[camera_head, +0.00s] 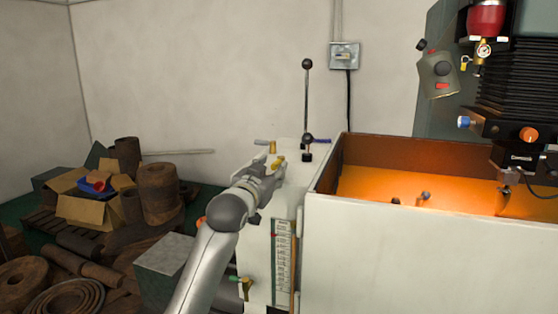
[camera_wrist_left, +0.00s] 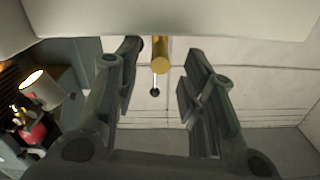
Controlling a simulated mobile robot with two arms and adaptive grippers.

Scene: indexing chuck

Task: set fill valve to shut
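Several small valves show on the white cabinet (camera_head: 285,220) in the head view; I cannot tell which is the fill valve. A brass valve with a blue-purple handle (camera_head: 264,142) and a yellow-handled one (camera_head: 279,160) are at its top, by my left gripper (camera_head: 265,167). A purple handle (camera_head: 321,140) sits farther right, and a brass valve with a green handle (camera_head: 244,286) is low on the front. In the left wrist view, my left gripper (camera_wrist_left: 157,88) is open, with a brass cylinder (camera_wrist_left: 160,55) showing between its fingers, apart from both. My right gripper is not visible.
A tall lever with black balls (camera_head: 307,100) stands behind the cabinet top. A large white-walled tank (camera_head: 430,245) with an orange interior fills the right, under a dark machine head (camera_head: 520,90). Rusty rolls (camera_head: 160,190) and boxes crowd the left floor.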

